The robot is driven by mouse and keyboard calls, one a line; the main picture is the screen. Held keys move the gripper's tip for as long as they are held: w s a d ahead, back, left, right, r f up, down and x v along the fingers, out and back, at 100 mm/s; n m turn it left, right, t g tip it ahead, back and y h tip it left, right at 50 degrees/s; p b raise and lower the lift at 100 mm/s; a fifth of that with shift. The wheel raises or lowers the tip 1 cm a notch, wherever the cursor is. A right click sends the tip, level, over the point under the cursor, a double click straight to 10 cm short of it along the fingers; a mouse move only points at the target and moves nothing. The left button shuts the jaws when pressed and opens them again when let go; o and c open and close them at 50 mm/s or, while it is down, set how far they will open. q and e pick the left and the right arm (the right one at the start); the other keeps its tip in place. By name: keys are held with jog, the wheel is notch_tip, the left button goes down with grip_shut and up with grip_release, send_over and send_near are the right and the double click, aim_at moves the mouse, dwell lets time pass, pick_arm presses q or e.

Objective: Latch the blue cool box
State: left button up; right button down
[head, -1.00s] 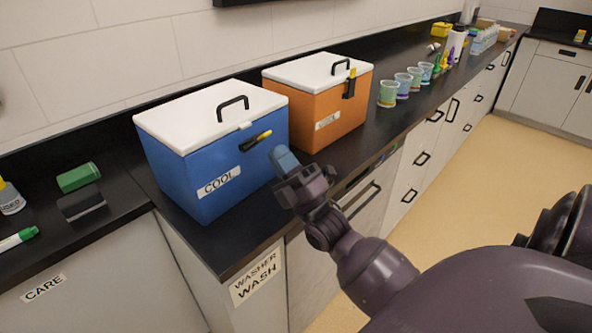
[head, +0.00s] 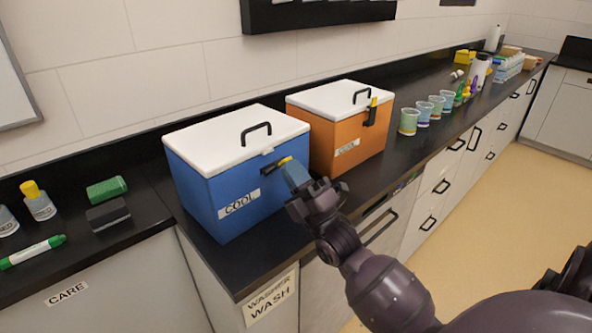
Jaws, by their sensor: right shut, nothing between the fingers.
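The blue cool box (head: 218,192) stands on the black counter with its white lid (head: 235,135) down. Its latch lever (head: 272,167), black with a yellow tip, lies sideways on the upper front face, tilted slightly up to the right. My right gripper (head: 292,173) is shut and empty, its blue-grey fingertips right beside the yellow tip. The fingers partly cover the lever's end, and I cannot tell whether they touch it. My left gripper is not in view.
An orange cool box (head: 335,137) stands just behind to the right, its latch lever (head: 371,110) upright. Several cups (head: 408,121) and bottles line the counter beyond.

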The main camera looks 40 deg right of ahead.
aim_at(286, 159)
jog(key=r+g+p, duration=0.1)
jog(key=p, duration=0.1)
jog(key=w+r+p, duration=0.1)
jog(key=p, duration=0.1)
jog(key=r+g+p, duration=0.1)
jog(key=p, duration=0.2)
jog(key=shift+w+a+g, duration=0.15)
jog(key=shift+w+g, duration=0.15)
jog(key=shift+w, duration=0.05)
jog(key=shift+w+r+p, duration=0.3)
jog(key=shift+w+r, duration=0.1)
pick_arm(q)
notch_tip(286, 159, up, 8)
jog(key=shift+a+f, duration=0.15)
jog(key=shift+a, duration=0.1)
pick_arm(e)
jog(key=shift+f, duration=0.15)
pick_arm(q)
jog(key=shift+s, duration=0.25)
pick_arm(e)
jog(key=shift+s, duration=0.15)
